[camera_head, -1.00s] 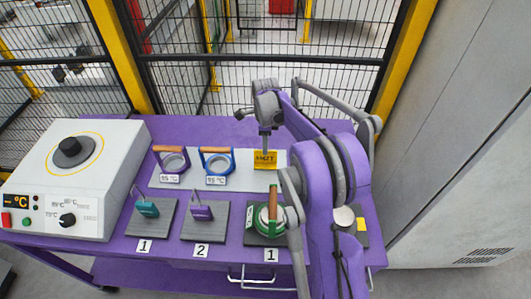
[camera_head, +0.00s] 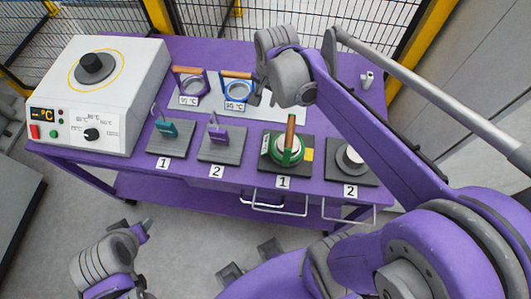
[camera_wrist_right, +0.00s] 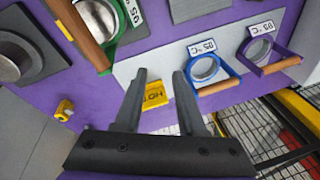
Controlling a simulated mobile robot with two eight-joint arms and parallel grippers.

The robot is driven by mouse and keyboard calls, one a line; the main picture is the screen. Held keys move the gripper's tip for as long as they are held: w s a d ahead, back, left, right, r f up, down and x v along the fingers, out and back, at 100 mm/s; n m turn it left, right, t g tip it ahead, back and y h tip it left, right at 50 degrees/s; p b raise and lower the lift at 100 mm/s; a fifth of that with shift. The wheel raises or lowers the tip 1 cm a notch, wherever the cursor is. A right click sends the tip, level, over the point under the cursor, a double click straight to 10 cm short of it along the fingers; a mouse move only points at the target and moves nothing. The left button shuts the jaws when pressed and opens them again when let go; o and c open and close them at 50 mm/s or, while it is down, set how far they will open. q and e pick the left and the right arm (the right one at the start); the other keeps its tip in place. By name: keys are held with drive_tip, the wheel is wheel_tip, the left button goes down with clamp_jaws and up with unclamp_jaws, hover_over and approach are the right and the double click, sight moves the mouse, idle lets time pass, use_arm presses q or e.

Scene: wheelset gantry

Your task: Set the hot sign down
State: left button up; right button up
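The yellow hot sign (camera_wrist_right: 156,95) shows in the right wrist view, at the edge of the white mat (camera_wrist_right: 160,70), beside the blue-framed holder. It is between the fingers of my right gripper (camera_wrist_right: 160,74). These fingers are spread apart, with a gap at least on the right side of the sign; whether the left finger touches it I cannot tell. In the head view the right wrist hides the sign and most of the fingers. My left gripper (camera_head: 146,226) is low at the left, off the table's front, and its fingers are unclear.
On the purple table (camera_head: 225,58) stand a heater box (camera_head: 60,120), a blue holder (camera_head: 238,90), a purple holder (camera_head: 190,85) and a green holder (camera_head: 287,150) on a dark pad. A small white object (camera_head: 367,80) stands at the back right. Mesh fencing is behind.

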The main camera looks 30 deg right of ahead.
drive_tip(key=s+a+f+n+t, duration=0.1)
drive_tip(key=s+a+f+n, duration=0.2)
drive_tip(key=s+n, duration=0.3)
drive_tip(key=s+a+f+n+t, duration=0.1)
drive_tip(key=s+a+f+n, duration=0.2)
drive_tip(key=s+a+n, duration=0.2)
drive_tip(key=shift+s+n+t+y, duration=0.3)
drive_tip(key=shift+s+n+t, duration=0.1)
drive_tip(key=shift+s+n, duration=0.4)
drive_tip(key=shift+s, duration=0.1)
